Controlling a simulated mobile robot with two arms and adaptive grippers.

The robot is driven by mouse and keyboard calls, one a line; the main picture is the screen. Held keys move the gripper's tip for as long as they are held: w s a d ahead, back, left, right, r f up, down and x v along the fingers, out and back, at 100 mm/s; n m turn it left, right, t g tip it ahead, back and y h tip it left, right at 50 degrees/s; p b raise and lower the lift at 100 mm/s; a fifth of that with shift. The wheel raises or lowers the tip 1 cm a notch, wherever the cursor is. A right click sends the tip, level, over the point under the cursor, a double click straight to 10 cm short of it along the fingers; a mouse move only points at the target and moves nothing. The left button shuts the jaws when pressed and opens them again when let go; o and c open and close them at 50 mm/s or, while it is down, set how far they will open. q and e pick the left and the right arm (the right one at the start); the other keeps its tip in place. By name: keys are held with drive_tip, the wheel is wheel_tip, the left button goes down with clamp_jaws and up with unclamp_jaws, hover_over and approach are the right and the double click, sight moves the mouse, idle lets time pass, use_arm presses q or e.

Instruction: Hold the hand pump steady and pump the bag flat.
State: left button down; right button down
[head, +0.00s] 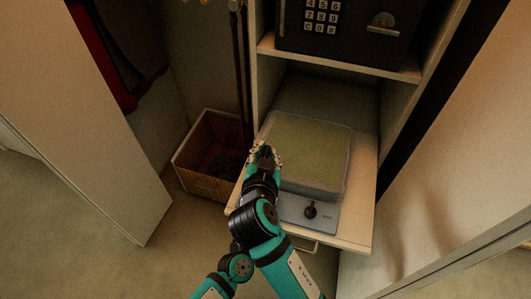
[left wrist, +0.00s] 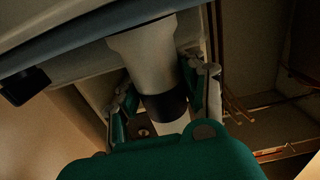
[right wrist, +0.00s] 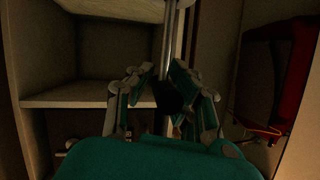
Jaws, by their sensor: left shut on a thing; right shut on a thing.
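The clear bag (head: 308,150) lies on the pull-out shelf in the head view, puffed up around pale green contents. A black knob-like fitting (head: 311,210) sits on its flat grey front part. My right gripper (head: 265,156) is left of the bag and hides most of what it holds. In the right wrist view it is shut on the dark pump handle (right wrist: 168,97), with the metal rod (right wrist: 172,42) showing beyond. My left gripper (left wrist: 166,82) is shut around the pale pump body (left wrist: 148,58), near its black band. I cannot make out the left gripper in the head view.
A black safe (head: 345,24) stands on the shelf above. A wicker basket (head: 208,151) is on the floor left of the pull-out shelf (head: 350,235). Carpet is clear at lower left.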

drive_tip(key=shift+s+a+f, duration=0.1)
drive_tip(key=shift+f, duration=0.75)
drive_tip(key=shift+s+a+f, duration=0.1)
drive_tip(key=shift+f, duration=0.7)
drive_tip(key=shift+c, duration=2.4)
unclamp_jaws()
